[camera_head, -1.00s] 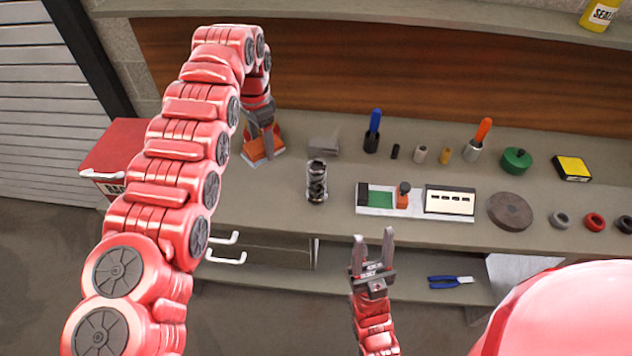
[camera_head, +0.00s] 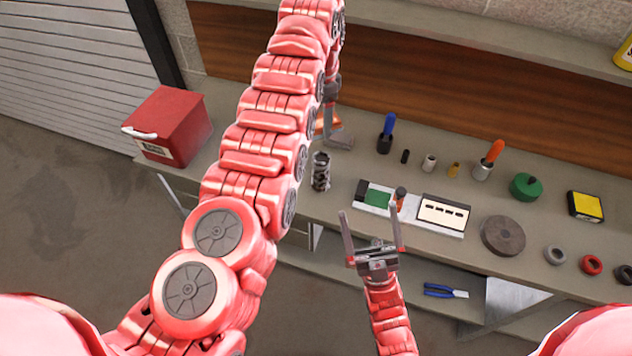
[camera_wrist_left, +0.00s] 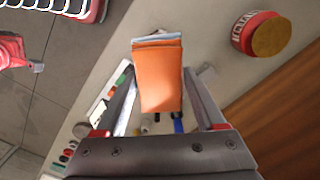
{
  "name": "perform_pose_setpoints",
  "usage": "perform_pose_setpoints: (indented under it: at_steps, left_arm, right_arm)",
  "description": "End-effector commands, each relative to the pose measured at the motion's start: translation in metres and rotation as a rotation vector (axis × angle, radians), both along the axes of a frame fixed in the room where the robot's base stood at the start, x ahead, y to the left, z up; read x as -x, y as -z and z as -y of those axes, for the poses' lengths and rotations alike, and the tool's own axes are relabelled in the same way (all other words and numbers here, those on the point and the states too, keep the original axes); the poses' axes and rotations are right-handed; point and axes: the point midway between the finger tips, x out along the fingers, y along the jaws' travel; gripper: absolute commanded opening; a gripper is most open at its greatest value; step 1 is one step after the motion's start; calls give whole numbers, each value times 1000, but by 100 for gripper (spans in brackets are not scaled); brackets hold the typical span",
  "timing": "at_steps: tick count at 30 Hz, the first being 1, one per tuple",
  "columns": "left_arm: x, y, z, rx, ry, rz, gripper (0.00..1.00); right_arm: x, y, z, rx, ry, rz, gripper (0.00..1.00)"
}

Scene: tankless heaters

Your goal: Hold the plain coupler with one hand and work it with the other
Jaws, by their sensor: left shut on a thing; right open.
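I cannot tell which piece is the plain coupler; small fittings on the bench include a black one (camera_head: 405,156), a pale grey one (camera_head: 429,162) and a brass one (camera_head: 453,170). A dark metallic cylinder (camera_head: 320,172) stands upright near the bench's front edge. My left gripper (camera_head: 328,122) is at the back of the bench, partly hidden by my arm. It is shut on an orange piece with grey-blue layers (camera_wrist_left: 158,80), which lies between its fingers in the left wrist view. My right gripper (camera_head: 372,230) is open and empty in front of the bench.
A grey block (camera_head: 341,139) is beside the left gripper. A tray with a green pad (camera_head: 376,199) and a slotted white panel (camera_head: 444,211) lies mid-bench. A brown disc (camera_head: 503,236) and several rings are right. A red box (camera_head: 172,125) stands left. Pliers (camera_head: 445,291) lie below.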

Motion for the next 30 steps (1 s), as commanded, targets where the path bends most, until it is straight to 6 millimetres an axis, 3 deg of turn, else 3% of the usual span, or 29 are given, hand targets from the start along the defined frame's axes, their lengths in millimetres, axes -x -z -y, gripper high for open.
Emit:
perform_pose_setpoints:
  at_steps: [4,9,12,15,18,23,26,30]
  left_arm:
    - [0,0,1,1,1,0,27]
    - [0,0,1,1,1,0,27]
    - [0,0,1,1,1,0,27]
    - [0,0,1,1,1,0,27]
    - [0,0,1,1,1,0,27]
    - [0,0,1,1,1,0,27]
    - [0,0,1,1,1,0,27]
    - [0,0,1,1,1,0,27]
  right_arm:
    - [-34,50,-76,260,-14,-175,96]
    - [-52,129,-153,646,19,-300,96]
    - [-55,185,-188,921,67,-327,96]
    - [-56,238,-208,1204,142,-304,96]
    - [-60,282,-214,1480,249,-242,96]
    - [-76,320,-205,1869,486,-68,96]
    - [-92,321,-195,2066,678,64,96]
    - [-114,293,-183,2265,1002,239,96]
